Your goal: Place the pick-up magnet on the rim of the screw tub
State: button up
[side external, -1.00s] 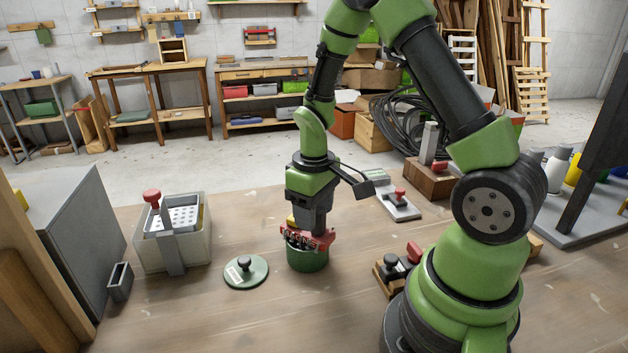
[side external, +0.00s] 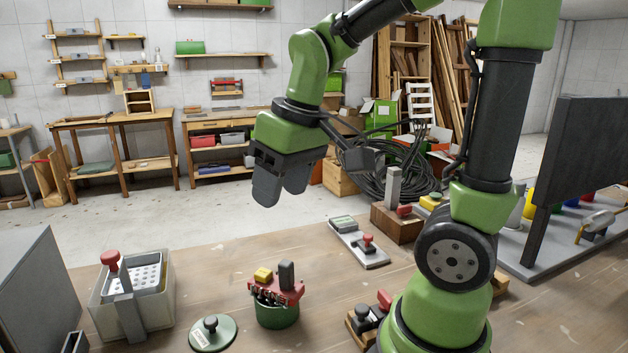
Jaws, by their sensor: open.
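The pick-up magnet (side external: 277,290) is a red bar with a yellow block and a dark grey upright grip on top. It rests across the top of the green screw tub (side external: 277,316), on its rim, with dark screw-like bits showing just under the bar. The tub stands upright on the bench. My gripper (side external: 281,192) is open and empty, well above the magnet and apart from it, its two grey fingers pointing down. The inside of the tub is hidden by the magnet.
A green lid with a black knob (side external: 212,334) lies left of the tub. A pale bin with a perforated tray and red-knobbed lever (side external: 130,300) stands farther left. Open bench lies between.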

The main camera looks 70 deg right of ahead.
jog(key=s+a+r+m+t+y, duration=0.1)
jog(key=s+a+r+t, duration=0.2)
jog(key=s, duration=0.4)
jog(key=shift+s+a+r+m+t+y, duration=0.3)
jog(key=shift+a+r+m+t, duration=0.15)
jog(key=shift+a, duration=0.6)
jog(key=shift+f, duration=0.1)
dwell(0.7)
